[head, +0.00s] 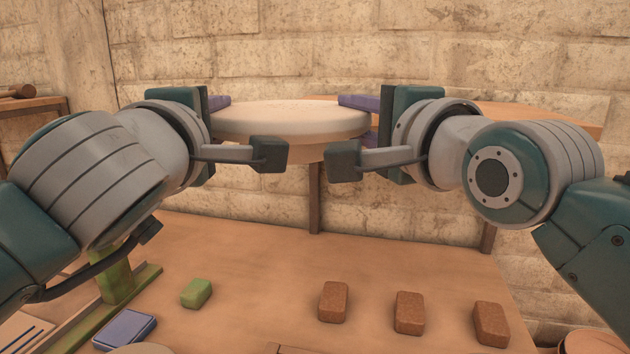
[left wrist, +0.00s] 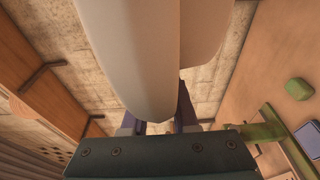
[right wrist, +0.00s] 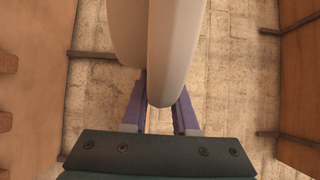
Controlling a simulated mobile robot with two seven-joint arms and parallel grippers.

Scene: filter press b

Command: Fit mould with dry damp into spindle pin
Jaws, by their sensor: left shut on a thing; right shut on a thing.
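The mould (head: 290,118) is a pale round disc with a narrower tier beneath it, held level in the air in the head view. My left gripper (head: 218,103) is shut on its left edge and my right gripper (head: 360,103) is shut on its right edge, with purple fingers. In the left wrist view the mould (left wrist: 135,55) runs down between the fingers; it also shows in the right wrist view (right wrist: 162,60). Its underside is mostly hidden. I cannot make out a spindle pin in any view.
Below the mould is a wooden table (head: 260,270). On it stand a green post on a base (head: 116,285), a green block (head: 196,293), a blue block (head: 124,328) and brown blocks (head: 333,302). A wooden shelf (head: 540,118) stands behind at the right, before a stone wall.

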